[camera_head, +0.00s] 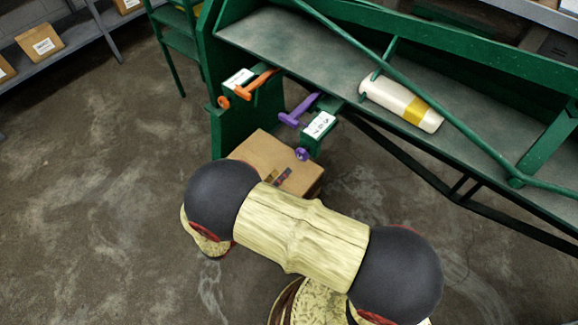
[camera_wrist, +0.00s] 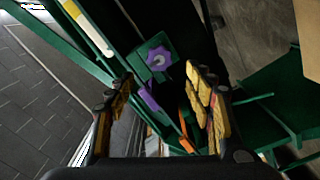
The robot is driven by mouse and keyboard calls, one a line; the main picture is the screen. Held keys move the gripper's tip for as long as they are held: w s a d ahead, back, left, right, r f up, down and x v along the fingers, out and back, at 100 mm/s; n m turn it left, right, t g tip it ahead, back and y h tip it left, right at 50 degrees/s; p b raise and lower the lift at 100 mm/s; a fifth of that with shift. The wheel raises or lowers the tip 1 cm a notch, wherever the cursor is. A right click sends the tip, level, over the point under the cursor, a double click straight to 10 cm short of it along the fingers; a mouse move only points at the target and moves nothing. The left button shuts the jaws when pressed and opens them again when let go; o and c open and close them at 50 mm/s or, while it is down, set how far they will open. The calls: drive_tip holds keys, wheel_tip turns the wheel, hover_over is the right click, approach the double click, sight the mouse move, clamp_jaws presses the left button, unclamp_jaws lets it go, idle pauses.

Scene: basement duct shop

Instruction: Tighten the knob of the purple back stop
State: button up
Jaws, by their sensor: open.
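The purple back stop (camera_head: 298,110) is clamped at the edge of the green machine in the head view, with a green block carrying a white label. Its purple knob (camera_head: 301,154) sits low on that block. In the wrist view the lobed purple knob (camera_wrist: 158,59) faces the camera on its green block, with a purple arm of the stop (camera_wrist: 148,97) below it. My gripper (camera_wrist: 160,76) is open, with yellow-padded fingers left and right of the knob in the picture. No contact is visible, and the depth between them is unclear. In the head view my arm hides the gripper.
An orange back stop (camera_head: 256,83) with an orange knob (camera_head: 223,102) stands to the left. A white bottle with a yellow band (camera_head: 400,104) lies on the machine bed (camera_head: 290,45). A cardboard box (camera_head: 268,152) is below the stops. Open concrete floor lies left.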

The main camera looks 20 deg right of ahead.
drive_tip(key=shift+v, duration=1.55)
